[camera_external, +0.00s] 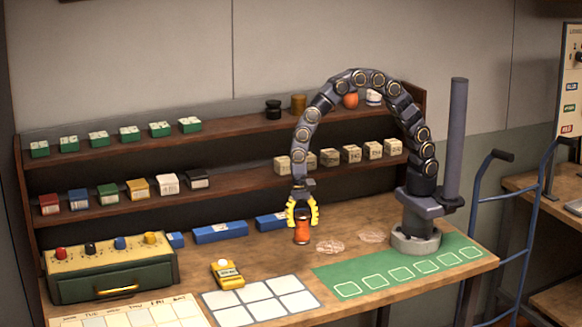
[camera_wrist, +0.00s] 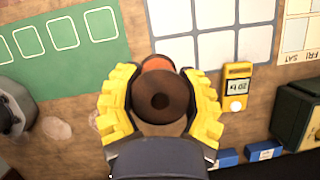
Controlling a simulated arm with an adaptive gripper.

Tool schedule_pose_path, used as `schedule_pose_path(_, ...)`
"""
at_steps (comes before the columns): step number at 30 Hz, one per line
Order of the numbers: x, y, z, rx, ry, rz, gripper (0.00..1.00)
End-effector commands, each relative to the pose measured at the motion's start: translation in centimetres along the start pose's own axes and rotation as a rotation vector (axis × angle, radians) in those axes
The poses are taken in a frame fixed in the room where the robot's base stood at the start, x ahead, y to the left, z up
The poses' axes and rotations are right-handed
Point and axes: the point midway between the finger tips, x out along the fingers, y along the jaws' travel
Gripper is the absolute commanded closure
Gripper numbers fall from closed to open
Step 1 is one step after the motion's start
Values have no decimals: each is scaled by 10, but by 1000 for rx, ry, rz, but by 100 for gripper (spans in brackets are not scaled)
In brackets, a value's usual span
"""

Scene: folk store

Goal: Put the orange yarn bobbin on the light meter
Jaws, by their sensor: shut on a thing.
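The orange yarn bobbin (camera_external: 302,232) is between the yellow fingers of my gripper (camera_external: 302,213), which is shut on it. In the wrist view the bobbin's dark brown round end (camera_wrist: 160,92) with a central hole faces the camera, with orange showing behind it, between the fingertips of my gripper (camera_wrist: 160,98). I cannot tell whether the bobbin touches the table. The light meter (camera_external: 227,274) is a yellow box with a small display and a white dome, lying on the table left of my gripper. It also shows in the wrist view (camera_wrist: 237,86), right of the bobbin.
A white grid sheet (camera_external: 262,299) lies in front of my gripper. A green mat (camera_external: 400,268) lies at right. A green cabinet with knobs (camera_external: 110,268) stands left of the meter. Blue boxes (camera_external: 220,232) line the back below the shelves. Two pale round patches (camera_external: 330,247) lie right of my gripper.

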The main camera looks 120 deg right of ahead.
Motion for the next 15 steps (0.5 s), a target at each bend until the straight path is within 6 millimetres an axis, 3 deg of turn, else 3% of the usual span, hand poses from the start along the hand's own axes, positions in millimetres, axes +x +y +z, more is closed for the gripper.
schedule_pose_path(3,-20,-30,-25,184,2,-80,88)
schedule_pose_path(9,-45,-63,-61,430,0,-178,88)
schedule_pose_path(15,-43,-86,-71,493,-1,-200,88)
